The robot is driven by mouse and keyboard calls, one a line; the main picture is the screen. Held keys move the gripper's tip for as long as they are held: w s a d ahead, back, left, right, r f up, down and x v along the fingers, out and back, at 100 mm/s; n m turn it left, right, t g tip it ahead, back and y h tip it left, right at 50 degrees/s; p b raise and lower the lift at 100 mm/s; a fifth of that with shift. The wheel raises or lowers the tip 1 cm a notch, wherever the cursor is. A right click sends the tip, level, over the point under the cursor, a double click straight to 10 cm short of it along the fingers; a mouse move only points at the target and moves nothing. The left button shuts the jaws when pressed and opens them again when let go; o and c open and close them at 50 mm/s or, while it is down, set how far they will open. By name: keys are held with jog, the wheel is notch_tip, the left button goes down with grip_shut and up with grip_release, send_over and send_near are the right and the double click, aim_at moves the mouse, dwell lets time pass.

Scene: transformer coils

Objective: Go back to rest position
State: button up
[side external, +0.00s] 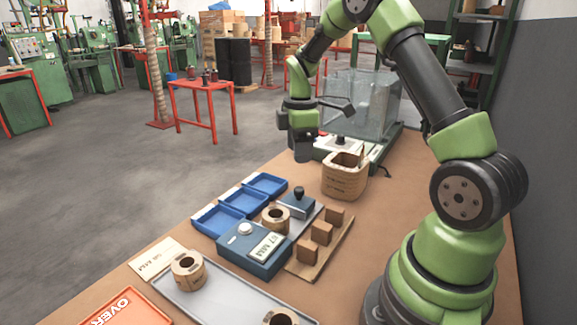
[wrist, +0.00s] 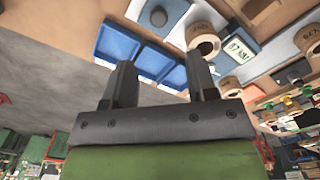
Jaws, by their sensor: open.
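My gripper (side external: 303,152) hangs at the end of my raised, bent arm, above the far left edge of the table. It is left of the tan slotted container and touches nothing that I can see. In the wrist view my gripper (wrist: 161,60) shows two dark fingers spread apart with nothing between them. One tan coil (side external: 188,270) stands on the grey tray (side external: 225,296), and another coil (side external: 281,318) is cut off at the lower edge. A third coil (side external: 276,217) stands behind the blue meter (side external: 253,252).
Three blue bins (side external: 244,201) line the table's left edge. A wooden rack (side external: 318,243) holds brown blocks. The tan container (side external: 345,176) and a clear enclosure (side external: 362,105) stand farther back. An orange tray (side external: 125,308) is at the front left. Open floor lies left of the table.

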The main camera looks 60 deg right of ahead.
jog(key=s+a+r+m+t, duration=0.3)
jog(key=s+a+r+m, duration=0.15)
jog(key=a+r, duration=0.3)
jog(key=s+a+r+m+t, duration=0.2)
jog(key=s+a+r+m, duration=0.25)
jog(key=a+r, duration=0.3)
jog(key=s+a+m+t+y, duration=0.2)
jog(key=s+a+m, duration=0.1)
jog(key=s, duration=0.5)
jog(key=shift+a+r+m, duration=0.4)
jog(key=shift+a+r, duration=0.05)
jog(key=shift+a, duration=0.15)
